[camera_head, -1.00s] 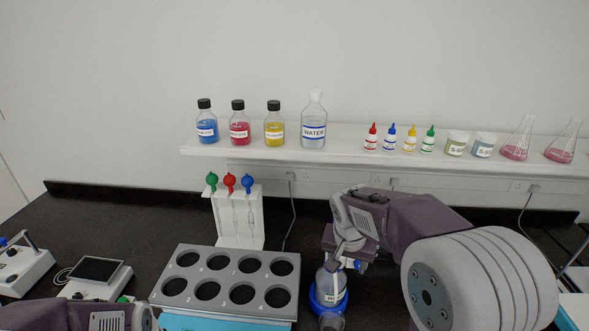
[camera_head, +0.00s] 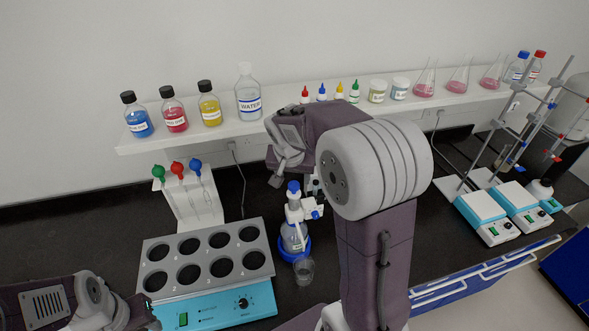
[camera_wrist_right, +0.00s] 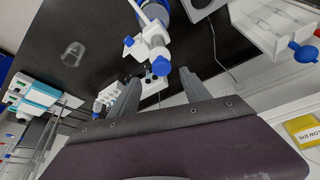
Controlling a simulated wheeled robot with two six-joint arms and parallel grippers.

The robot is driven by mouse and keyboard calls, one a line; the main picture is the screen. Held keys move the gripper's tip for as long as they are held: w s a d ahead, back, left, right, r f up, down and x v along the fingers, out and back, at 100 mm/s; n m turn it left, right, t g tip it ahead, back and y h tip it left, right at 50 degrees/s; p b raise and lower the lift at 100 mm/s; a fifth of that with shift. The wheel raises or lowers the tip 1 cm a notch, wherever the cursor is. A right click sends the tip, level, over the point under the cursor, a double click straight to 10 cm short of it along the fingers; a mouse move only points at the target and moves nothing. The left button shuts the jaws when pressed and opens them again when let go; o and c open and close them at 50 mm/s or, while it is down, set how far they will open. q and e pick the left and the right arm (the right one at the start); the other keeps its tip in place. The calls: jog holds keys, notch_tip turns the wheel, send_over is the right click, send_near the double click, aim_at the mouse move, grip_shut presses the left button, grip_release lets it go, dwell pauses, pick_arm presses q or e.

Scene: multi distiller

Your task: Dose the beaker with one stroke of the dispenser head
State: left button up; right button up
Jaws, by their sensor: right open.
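The dispenser is a clear bottle (camera_head: 293,238) in a blue base ring, with a white dispenser head (camera_head: 296,208) topped by a blue knob. Its head and blue knob (camera_wrist_right: 160,65) also show in the right wrist view. The small clear beaker (camera_head: 304,271) stands upright just in front of the bottle; its contents cannot be made out. It also shows in the right wrist view (camera_wrist_right: 73,54). My right gripper (camera_head: 284,170) is open and empty above the dispenser head, its fingers (camera_wrist_right: 160,92) apart near the knob. My left gripper (camera_head: 98,298) is low at left, its jaws unclear.
A grey rack with round holes (camera_head: 205,258) stands left of the dispenser, with a white pipette stand (camera_head: 194,212) behind it. A wall shelf (camera_head: 240,131) holds bottles and flasks. Stirrers (camera_head: 484,217) stand at right. Dark bench is bare around the beaker.

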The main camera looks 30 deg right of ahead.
aim_at(294, 184)
jog(key=p+x, duration=0.1)
jog(key=x, duration=0.5)
jog(key=shift+w+a, duration=0.1)
jog(key=shift+w, duration=0.1)
jog(key=shift+d+f, duration=0.3)
jog(key=shift+f, duration=0.1)
jog(key=shift+a, duration=0.25)
jog(key=c, duration=0.4)
jog(key=shift+r, duration=0.1)
grip_shut()
